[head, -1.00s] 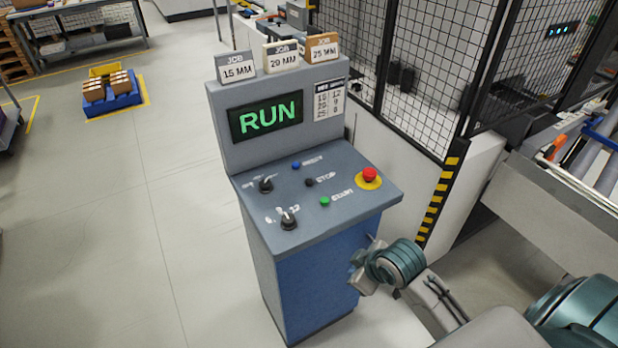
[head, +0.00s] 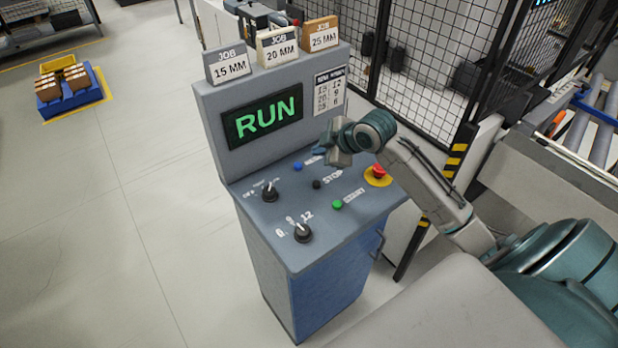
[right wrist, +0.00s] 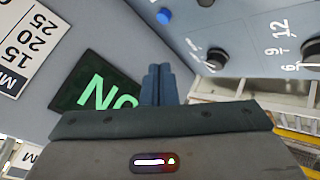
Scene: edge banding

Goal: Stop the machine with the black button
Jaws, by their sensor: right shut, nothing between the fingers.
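The black button (head: 317,184) sits on the sloped top of the control console, beside the word STOP. In the right wrist view a dark round piece at the top edge looks like the black button (right wrist: 205,2). The console's display (head: 262,117) reads RUN in green. My right gripper (head: 338,150) is above the panel, in front of the display's right side, up and behind the black button and apart from it. In the right wrist view its fingers (right wrist: 158,84) are together and empty. My left gripper is not in view.
Near the black button are a blue button (head: 298,166), a green button (head: 337,204), a red emergency button (head: 378,171) and two knobs (head: 270,190), (head: 303,233). Job cards (head: 276,46) stand on top of the console. A mesh fence (head: 430,50) stands behind it.

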